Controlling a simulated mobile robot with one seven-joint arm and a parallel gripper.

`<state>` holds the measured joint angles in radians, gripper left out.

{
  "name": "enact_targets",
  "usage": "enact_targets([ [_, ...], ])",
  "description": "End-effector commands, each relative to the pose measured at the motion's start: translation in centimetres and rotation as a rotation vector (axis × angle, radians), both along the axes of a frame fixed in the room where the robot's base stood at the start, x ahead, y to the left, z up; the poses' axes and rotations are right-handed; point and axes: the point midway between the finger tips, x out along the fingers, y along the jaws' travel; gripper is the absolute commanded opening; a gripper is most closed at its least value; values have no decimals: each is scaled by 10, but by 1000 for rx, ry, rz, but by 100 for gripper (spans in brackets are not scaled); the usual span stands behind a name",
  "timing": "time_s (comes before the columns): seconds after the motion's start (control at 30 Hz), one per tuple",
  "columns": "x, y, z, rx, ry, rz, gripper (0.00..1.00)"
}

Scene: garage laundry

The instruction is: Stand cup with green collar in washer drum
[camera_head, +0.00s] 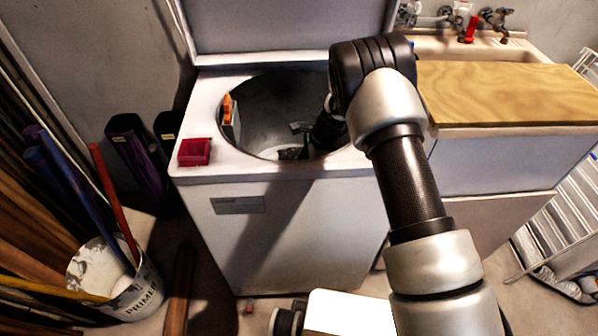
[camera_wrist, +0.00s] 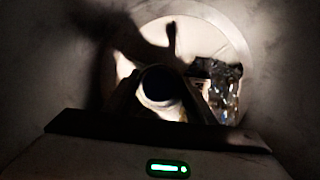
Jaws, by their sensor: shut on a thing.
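The washer drum (camera_head: 270,95) is open at the top, and my arm reaches down into it from the right. My gripper (camera_wrist: 162,92) is inside the drum in the wrist view, shut on a round, dark-mouthed cup (camera_wrist: 160,84). The cup's opening faces the camera and its body lies between the two fingers. Its green collar cannot be made out. The pale drum bottom (camera_wrist: 150,32) shows beyond it; whether the cup touches it I cannot tell. In the head view the cup cannot be told from the dark gripper parts.
A shiny crumpled-looking object (camera_wrist: 222,82) lies in the drum right of the cup. An orange item (camera_head: 228,109) stands at the drum's left rim. A red box (camera_head: 194,152) sits on the washer top. The raised lid (camera_head: 265,25) is behind; a wooden board (camera_head: 510,92) is at right.

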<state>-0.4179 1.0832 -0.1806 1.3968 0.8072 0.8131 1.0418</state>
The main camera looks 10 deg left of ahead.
Motion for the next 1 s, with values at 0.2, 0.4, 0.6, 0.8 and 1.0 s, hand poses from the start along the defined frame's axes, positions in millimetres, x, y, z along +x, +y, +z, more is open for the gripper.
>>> enact_targets([
  [0.2,0,0,-27,0,0,2,29],
  [0.4,0,0,-45,0,1,1,29],
  [0.6,0,0,-55,0,1,1,29],
  [0.8,0,0,-56,0,1,1,29],
  [1.0,0,0,-56,0,1,1,29],
])
